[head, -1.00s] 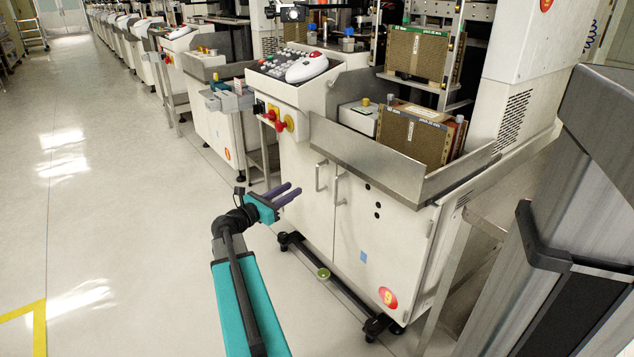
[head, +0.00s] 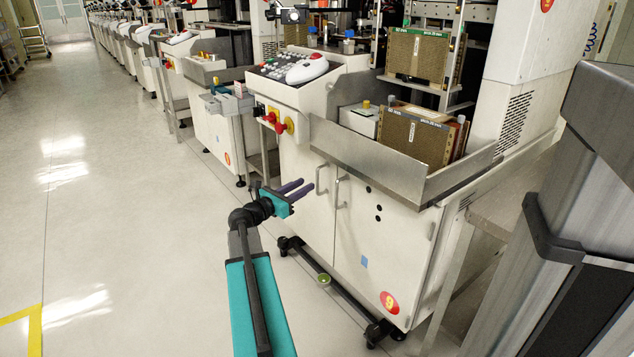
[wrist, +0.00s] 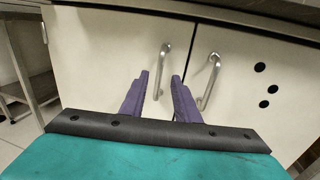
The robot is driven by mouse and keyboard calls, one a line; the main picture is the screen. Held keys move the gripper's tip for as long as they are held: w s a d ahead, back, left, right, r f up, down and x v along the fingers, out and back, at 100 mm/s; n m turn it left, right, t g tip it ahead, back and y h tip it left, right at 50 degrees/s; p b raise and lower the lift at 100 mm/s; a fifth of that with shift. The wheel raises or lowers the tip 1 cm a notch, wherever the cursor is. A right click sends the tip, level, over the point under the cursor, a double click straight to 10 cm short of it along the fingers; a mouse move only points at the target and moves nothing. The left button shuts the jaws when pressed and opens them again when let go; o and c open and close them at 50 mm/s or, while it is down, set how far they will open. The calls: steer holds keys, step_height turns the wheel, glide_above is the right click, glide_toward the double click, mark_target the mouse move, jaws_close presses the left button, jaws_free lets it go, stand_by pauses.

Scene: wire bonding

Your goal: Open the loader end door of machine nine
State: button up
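Machine nine is the white cabinet with a red round "9" label (head: 389,301) low on its front. Two white doors with upright metal bar handles sit side by side on it, and both look shut. The left door's handle (head: 320,178) shows in the wrist view (wrist: 162,70), and the right door's handle (head: 341,190) shows there too (wrist: 210,82). My gripper (head: 307,185) is open and empty, its purple fingers pointing at the doors. In the wrist view the left handle lies ahead between the fingertips (wrist: 160,78), apparently beyond them. I cannot tell which door is the loader end one.
A metal tray (head: 375,165) juts out above the doors, with brown magazines (head: 412,138) in it. Red and yellow knobs (head: 285,126) stick out at the upper left. A dark foot rail (head: 335,290) runs along the base. Open floor (head: 130,200) lies to the left.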

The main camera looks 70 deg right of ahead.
steer(key=b, duration=0.3)
glide_above(317, 194)
steer(key=shift+w+d, duration=0.1)
steer(key=shift+d, duration=0.2)
jaws_close()
